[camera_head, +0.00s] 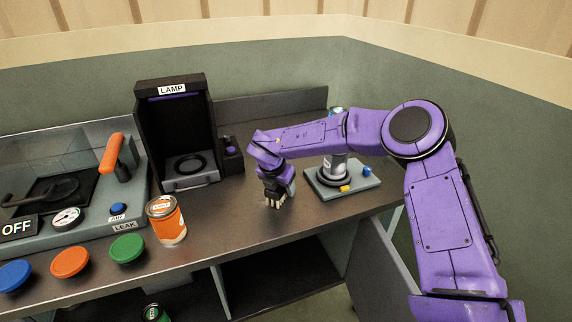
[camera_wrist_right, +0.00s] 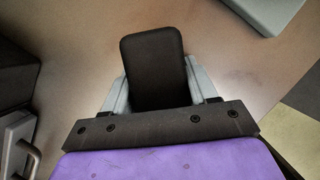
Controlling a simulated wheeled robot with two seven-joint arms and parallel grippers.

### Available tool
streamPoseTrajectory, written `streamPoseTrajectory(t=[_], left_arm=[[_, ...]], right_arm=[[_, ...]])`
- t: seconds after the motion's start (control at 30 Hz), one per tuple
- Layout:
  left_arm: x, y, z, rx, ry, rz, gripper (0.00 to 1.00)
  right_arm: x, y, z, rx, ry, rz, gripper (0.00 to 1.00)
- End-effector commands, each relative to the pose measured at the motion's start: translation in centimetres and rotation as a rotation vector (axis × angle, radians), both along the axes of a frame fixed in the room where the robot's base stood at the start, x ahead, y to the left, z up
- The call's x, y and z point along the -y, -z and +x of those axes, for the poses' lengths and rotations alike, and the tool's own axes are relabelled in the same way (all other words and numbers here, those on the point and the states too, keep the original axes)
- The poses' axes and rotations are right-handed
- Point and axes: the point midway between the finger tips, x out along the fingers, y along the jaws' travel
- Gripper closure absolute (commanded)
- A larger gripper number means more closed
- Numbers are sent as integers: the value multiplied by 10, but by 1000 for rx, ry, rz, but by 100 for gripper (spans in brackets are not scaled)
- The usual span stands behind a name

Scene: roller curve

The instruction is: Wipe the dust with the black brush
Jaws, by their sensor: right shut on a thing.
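My right gripper (camera_head: 275,196) points down at the counter, between the lamp box and the grey plate. It is shut on the black brush, whose dark block (camera_wrist_right: 153,68) sits between the two pale fingers in the right wrist view. The brush is mostly hidden by the gripper in the head view. The brush end is at or just above the counter (camera_head: 235,222); I cannot tell whether it touches. Faint brownish smudging shows on the counter (camera_wrist_right: 235,85) in the wrist view, but I cannot tell dust from shading. My left gripper is out of view.
The black lamp box (camera_head: 172,135) stands left of the gripper. The grey plate (camera_head: 318,186) with a metal post is close on the right. An orange can (camera_head: 166,222) stands near the front edge, beside coloured buttons (camera_head: 127,249). An open cabinet is below.

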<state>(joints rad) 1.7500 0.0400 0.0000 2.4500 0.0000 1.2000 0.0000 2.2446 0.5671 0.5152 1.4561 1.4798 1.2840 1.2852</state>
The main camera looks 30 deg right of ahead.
Motion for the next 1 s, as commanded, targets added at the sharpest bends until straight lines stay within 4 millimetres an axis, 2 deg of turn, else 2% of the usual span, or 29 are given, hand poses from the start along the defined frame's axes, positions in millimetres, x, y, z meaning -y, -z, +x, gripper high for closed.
streamPoseTrajectory(t=[0.07, 0.2, 0.7, 1.0], left_arm=[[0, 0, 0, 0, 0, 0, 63], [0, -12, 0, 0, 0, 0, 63], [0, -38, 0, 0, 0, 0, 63], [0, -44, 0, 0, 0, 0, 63]], right_arm=[[6, 3, 0, -1, -2, 0, 71], [4, -23, 0, 2, -2, 0, 71], [2, -67, 1, -1, -5, 1, 71], [0, -79, 2, 0, -8, 1, 71]])
